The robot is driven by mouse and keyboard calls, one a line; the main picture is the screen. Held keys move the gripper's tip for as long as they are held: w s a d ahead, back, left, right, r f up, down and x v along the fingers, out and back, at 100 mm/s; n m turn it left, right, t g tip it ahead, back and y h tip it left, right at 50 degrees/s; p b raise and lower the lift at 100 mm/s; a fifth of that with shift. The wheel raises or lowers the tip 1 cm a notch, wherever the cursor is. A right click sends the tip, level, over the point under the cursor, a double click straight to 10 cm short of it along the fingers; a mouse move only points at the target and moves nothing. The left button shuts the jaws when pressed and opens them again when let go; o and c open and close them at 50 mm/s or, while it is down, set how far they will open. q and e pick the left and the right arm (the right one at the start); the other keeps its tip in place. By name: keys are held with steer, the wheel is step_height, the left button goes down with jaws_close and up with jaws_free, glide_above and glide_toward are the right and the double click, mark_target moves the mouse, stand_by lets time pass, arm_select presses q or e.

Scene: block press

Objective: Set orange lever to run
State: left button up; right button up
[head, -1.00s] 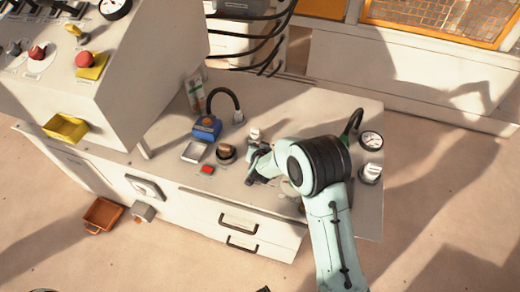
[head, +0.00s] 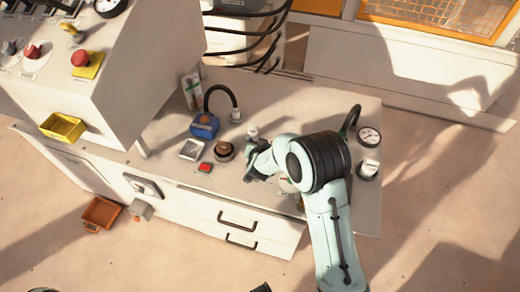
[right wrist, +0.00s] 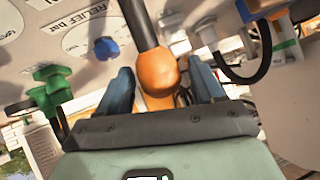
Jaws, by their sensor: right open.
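In the right wrist view the orange lever's rounded knob (right wrist: 157,75) sits on a dark shaft that runs to the top edge. My right gripper (right wrist: 161,68) has its two blue fingers apart, one on each side of the knob. Whether either finger touches it I cannot tell. In the head view my right gripper (head: 256,166) is low over the bench top, and my arm hides much around it. I cannot make out the lever's position marks. My left gripper is not in view.
A blue knob (right wrist: 106,48) and a green valve handle (right wrist: 50,88) stand left of the lever in the wrist view. On the bench (head: 290,110) are a blue box (head: 205,125), a red button (head: 205,168) and a gauge (head: 369,136). A sloped control cabinet (head: 130,80) rises at the left.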

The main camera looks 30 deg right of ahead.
steer(key=p+v, duration=0.1)
steer(key=v, duration=1.1)
steer(key=shift+s+r+p, duration=0.15)
steer(key=shift+s+p, duration=0.05)
steer(key=shift+p, duration=0.15)
steer(key=shift+a, duration=0.1)
